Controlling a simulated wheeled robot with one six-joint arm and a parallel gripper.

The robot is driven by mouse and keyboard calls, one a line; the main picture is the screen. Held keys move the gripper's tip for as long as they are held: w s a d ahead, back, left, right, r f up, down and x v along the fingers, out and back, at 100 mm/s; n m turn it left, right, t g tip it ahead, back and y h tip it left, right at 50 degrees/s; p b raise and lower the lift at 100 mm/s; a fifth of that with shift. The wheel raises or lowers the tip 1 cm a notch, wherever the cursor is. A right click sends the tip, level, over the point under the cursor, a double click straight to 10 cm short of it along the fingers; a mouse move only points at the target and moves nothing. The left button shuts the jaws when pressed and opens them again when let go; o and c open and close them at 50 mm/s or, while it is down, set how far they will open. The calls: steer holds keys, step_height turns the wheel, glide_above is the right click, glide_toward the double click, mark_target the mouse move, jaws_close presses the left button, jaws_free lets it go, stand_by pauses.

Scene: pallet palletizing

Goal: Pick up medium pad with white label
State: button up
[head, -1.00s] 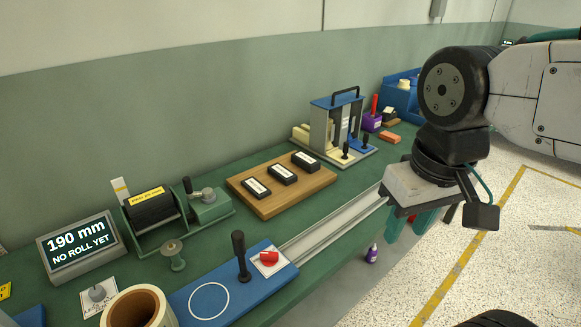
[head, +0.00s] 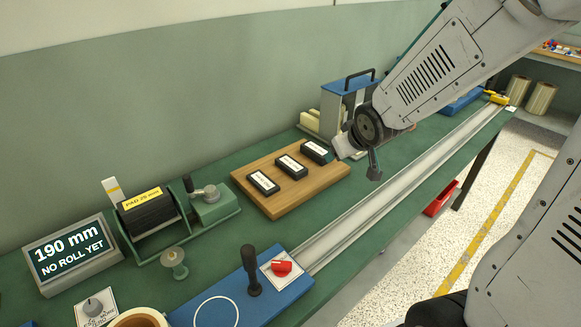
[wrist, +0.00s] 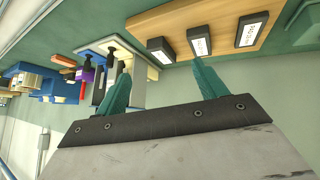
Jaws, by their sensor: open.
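Three black pads with white labels lie in a row on a wooden board (head: 285,205): the left pad (head: 263,182), the middle pad (head: 291,166) and the right pad (head: 317,151). They look close in size, and the label print is too small to read, so I cannot tell which is medium. The wrist view shows all three near the top: the head view's right pad (wrist: 161,50), middle pad (wrist: 199,40) and left pad (wrist: 251,31). My gripper (wrist: 160,86) is open and empty, its teal fingers apart.
A blue-topped fixture with a handle (head: 348,88) stands behind my wrist. A metal rail (head: 400,192) runs along the bench front. A blue plate with a black lever (head: 252,270) is at the front. A roll holder (head: 150,208) and a 190 mm display (head: 68,250) stand left.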

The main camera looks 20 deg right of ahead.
mark_target(295, 166)
steer(key=w+a+f+t+y, duration=0.1)
steer(key=w+f, duration=0.1)
steer(key=f, duration=0.1)
steer(key=w+a+f+n+t+y, duration=0.1)
steer(key=w+a+f+y, duration=0.1)
steer(key=w+f, duration=0.1)
steer(key=w+a+f+n+t+y, duration=0.1)
steer(key=w+f+y, duration=0.1)
steer(key=f, duration=0.2)
steer(key=shift+w+a+f+t, duration=0.15)
steer(key=shift+w+f+t, duration=0.05)
steer(key=shift+t, duration=0.2)
steer(key=shift+a+f+y, duration=0.35)
steer(key=shift+f+y, duration=0.05)
steer(key=shift+y, duration=0.1)
steer(key=shift+t, duration=0.3)
steer(key=x, duration=0.7)
steer(key=shift+w+a, duration=0.35)
steer(key=c, duration=1.1)
